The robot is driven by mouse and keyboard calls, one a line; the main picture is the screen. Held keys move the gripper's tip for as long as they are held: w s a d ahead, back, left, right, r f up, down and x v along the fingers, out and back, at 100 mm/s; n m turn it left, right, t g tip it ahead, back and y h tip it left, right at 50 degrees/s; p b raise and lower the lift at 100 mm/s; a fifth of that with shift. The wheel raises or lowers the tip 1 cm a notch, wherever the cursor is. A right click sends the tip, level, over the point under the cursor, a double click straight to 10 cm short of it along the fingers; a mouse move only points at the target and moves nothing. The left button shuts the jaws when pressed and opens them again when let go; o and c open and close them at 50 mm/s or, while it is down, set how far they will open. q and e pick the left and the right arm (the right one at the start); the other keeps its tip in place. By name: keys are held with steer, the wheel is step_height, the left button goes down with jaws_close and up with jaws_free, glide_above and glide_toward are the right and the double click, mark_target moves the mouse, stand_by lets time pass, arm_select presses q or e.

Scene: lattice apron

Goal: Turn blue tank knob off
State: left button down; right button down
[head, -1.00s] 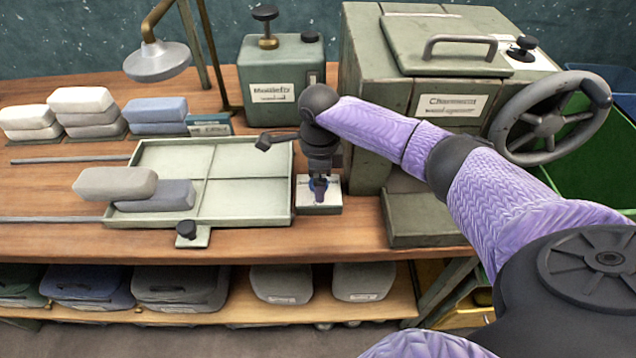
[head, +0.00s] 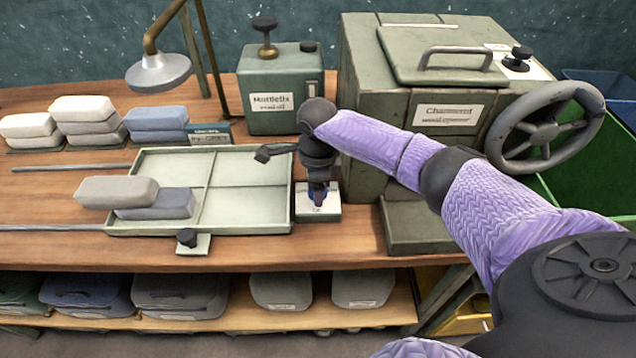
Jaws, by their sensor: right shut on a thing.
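A small white plate (head: 328,211) with a printed label sits on the wooden bench, right of the pale green tray. A small blue knob (head: 318,197) is on this plate, mostly hidden by my right gripper. My right gripper (head: 318,199) points straight down over the plate and is shut on the blue knob. The wrist hides the knob's top, so I cannot tell which way it is turned. My left gripper is not in view.
A green tank (head: 285,100) with a black-topped knob stands behind. A large green box (head: 375,110) with a handwheel (head: 540,130) stands close on the right.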

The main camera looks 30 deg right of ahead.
steer(key=n+p, duration=0.1)
steer(key=p, duration=0.2)
steer(key=n+p, duration=0.2)
steer(key=p, duration=0.2)
steer(key=shift+a+r+p, duration=0.1)
steer(key=shift+r+p, duration=0.2)
steer(key=shift+f+n, duration=0.25)
steer(key=shift+n, duration=0.85)
steer(key=n, duration=0.3)
steer(key=shift+n+p, duration=0.3)
steer(key=shift+p, duration=0.1)
steer(key=n, duration=0.2)
steer(key=shift+n, duration=3.3)
